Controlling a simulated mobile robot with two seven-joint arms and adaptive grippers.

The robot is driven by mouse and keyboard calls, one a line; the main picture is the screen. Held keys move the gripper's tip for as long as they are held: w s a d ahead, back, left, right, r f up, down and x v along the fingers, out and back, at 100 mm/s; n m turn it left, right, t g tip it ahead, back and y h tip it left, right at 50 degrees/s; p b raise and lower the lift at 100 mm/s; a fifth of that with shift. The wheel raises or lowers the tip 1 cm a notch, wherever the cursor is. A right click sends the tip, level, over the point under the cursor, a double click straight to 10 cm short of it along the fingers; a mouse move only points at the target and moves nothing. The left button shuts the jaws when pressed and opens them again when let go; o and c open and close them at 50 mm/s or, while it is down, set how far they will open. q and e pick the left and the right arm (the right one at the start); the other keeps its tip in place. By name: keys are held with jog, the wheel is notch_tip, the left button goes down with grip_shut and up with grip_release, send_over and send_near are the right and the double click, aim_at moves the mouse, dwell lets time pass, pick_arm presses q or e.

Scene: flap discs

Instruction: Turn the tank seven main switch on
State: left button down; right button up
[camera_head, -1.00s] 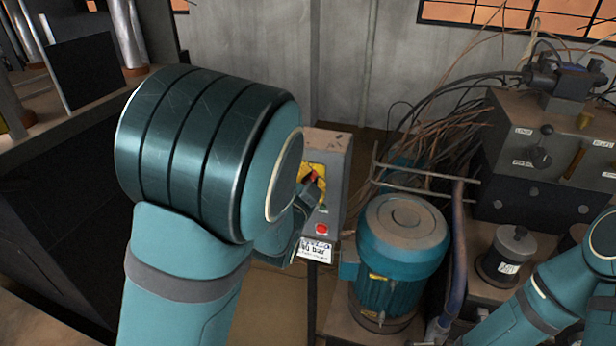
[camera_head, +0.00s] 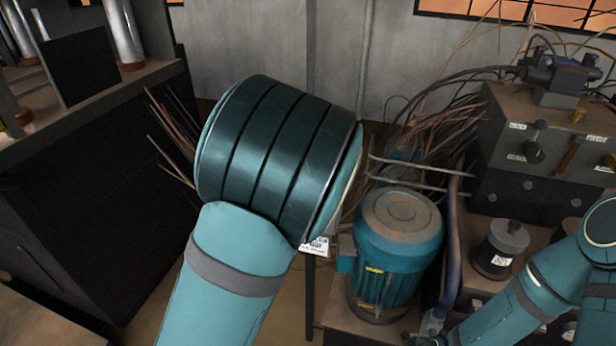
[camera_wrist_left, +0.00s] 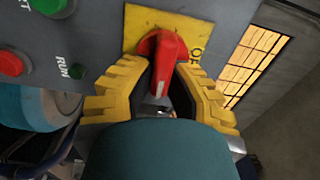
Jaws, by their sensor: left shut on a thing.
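In the left wrist view, a red rotary switch handle (camera_wrist_left: 167,52) sits on a yellow plate (camera_wrist_left: 143,20) on a grey control box (camera_wrist_left: 95,32). Part of the word "OFF" or "ON" shows on the plate, but I cannot tell which. My left gripper (camera_wrist_left: 162,76) has its yellow ribbed fingers on both sides of the handle and is shut on it. In the head view my left forearm hides the switch, the gripper and nearly all of the box; a white label (camera_head: 317,246) shows below it. My right arm enters at lower right, with its gripper out of view.
A green button (camera_wrist_left: 48,5) and a red button (camera_wrist_left: 10,64) sit on the box beside the switch. A teal motor (camera_head: 398,245) stands right of my left arm. A hydraulic unit (camera_head: 545,190) with levers and loose cables (camera_head: 445,140) stands farther right.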

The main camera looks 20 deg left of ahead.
pick_arm(q)
jog(key=shift+m, duration=0.4)
jog(key=c, duration=0.9)
grip_release()
jog(key=shift+w, duration=0.1)
jog(key=shift+c, duration=0.2)
